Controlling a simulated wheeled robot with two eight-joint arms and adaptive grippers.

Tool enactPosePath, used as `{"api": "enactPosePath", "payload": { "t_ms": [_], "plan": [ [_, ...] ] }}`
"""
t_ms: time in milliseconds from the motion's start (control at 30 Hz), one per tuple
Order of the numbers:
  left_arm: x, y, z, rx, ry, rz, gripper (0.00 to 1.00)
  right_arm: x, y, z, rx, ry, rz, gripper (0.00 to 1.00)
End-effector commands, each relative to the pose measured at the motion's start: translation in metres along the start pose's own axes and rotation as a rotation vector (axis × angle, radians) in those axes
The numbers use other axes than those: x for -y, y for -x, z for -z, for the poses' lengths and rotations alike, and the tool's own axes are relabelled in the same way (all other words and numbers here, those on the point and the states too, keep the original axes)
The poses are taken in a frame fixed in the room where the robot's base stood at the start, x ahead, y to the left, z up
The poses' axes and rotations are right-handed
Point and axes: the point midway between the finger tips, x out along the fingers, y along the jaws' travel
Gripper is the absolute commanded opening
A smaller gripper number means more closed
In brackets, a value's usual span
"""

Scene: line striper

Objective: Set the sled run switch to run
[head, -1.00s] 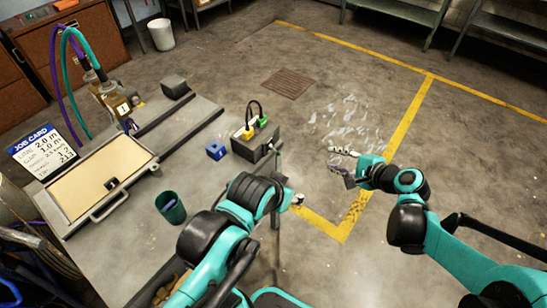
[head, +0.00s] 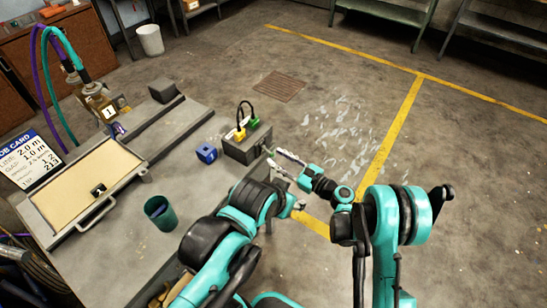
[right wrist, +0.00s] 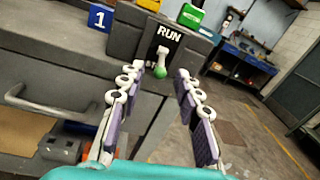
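The sled run switch (right wrist: 161,62) is in the right wrist view, on the front of a dark grey box (right wrist: 128,35). Its pale lever has a green ball tip and points down, below the word RUN on its black plate. Lettering lower on the plate is mostly hidden. My right gripper (right wrist: 160,84) is open and empty, its fingers on either side of the lever in the picture; contact is not visible. In the head view, my right gripper (head: 286,162) is at the right side of the box (head: 247,146).
A blue block (head: 206,153) and a green cup (head: 164,212) stand on the grey bench (head: 192,190). Yellow and green blocks with a black cable sit on the box. A job card (head: 27,157) is at left. Floor right of the bench is open.

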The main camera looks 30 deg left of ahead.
Motion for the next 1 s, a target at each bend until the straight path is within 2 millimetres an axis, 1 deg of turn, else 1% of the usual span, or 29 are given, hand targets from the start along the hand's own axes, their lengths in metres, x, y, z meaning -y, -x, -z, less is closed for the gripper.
{"api": "enactPosePath", "payload": {
  "t_ms": [33, 100, 200, 300, 500, 533, 633, 667, 1000],
  "plan": [
    [0.0, -0.003, -0.002, 0.0, 0.0, 0.0, 0.49, -0.001, -0.008, 0.002, 0.0, 0.0, -0.002, 0.34],
    [0.0, -0.005, -0.004, 0.0, 0.0, 0.0, 0.49, -0.001, -0.017, 0.001, 0.0, 0.001, -0.002, 0.34],
    [0.0, -0.007, -0.005, 0.0, 0.0, 0.0, 0.49, 0.0, -0.025, 0.001, -0.001, 0.001, 0.0, 0.34],
    [0.0, -0.007, -0.005, 0.0, 0.0, 0.0, 0.49, 0.0, -0.028, 0.0, -0.001, 0.002, 0.0, 0.34],
    [0.0, -0.007, -0.005, 0.0, 0.0, 0.0, 0.49, 0.0, -0.028, -0.001, -0.001, 0.002, 0.0, 0.34],
    [0.0, -0.007, -0.005, 0.0, 0.0, 0.0, 0.49, 0.0, -0.028, -0.001, -0.001, 0.002, 0.0, 0.31],
    [0.0, -0.007, -0.005, 0.0, 0.0, 0.0, 0.49, 0.0, -0.028, -0.001, -0.001, 0.002, 0.0, 0.05],
    [0.0, -0.007, -0.005, 0.0, 0.0, 0.0, 0.49, 0.0, -0.028, -0.001, -0.001, 0.002, 0.0, 0.0],
    [0.0, -0.004, -0.003, 0.0, 0.0, 0.0, 0.49, 0.001, -0.028, -0.002, -0.016, 0.004, -0.002, 0.0]
  ]
}}
